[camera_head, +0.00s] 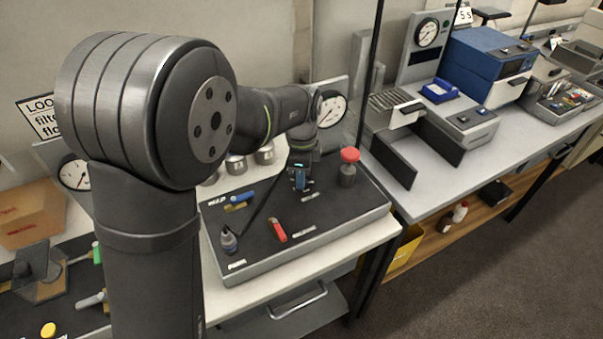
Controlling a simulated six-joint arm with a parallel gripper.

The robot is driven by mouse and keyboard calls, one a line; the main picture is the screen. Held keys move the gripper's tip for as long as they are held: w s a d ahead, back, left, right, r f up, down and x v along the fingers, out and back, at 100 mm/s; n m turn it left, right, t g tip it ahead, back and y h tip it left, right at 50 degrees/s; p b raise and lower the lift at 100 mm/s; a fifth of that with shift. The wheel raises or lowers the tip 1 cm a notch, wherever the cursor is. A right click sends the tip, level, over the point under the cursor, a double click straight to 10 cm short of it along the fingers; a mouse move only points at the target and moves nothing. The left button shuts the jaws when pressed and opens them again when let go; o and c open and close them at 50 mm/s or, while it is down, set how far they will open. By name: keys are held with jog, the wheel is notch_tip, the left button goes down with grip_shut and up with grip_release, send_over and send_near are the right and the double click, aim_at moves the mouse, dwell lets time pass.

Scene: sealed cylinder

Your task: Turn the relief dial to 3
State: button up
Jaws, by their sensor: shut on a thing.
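My gripper (300,178) points down at the back middle of a black-topped control panel (345,208). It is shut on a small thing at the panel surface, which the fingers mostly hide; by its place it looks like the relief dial. A small white label lies just in front of it, too small to read. The dial's pointer and the number 3 cannot be made out. A round pressure gauge (331,110) stands behind the panel, partly behind my arm.
A red-capped knob (349,156) stands close to the right of my gripper. A blue-handled lever (240,197), a red lever (278,230) and a dark knob (229,241) are on the panel's left and front. Metal cylinders (265,155) stand behind. The panel's right front is clear.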

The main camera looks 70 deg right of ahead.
jog(key=n, duration=0.4)
jog(key=shift+n, duration=0.3)
jog(key=n, duration=0.4)
jog(key=shift+n, duration=0.3)
jog(key=n, duration=0.3)
jog(key=shift+n, duration=0.3)
jog(key=n, duration=0.4)
jog(key=shift+n, duration=0.3)
jog(key=n, duration=0.4)
jog(key=shift+s, duration=0.1)
jog(key=n, duration=0.9)
jog(key=shift+n, duration=1.9)
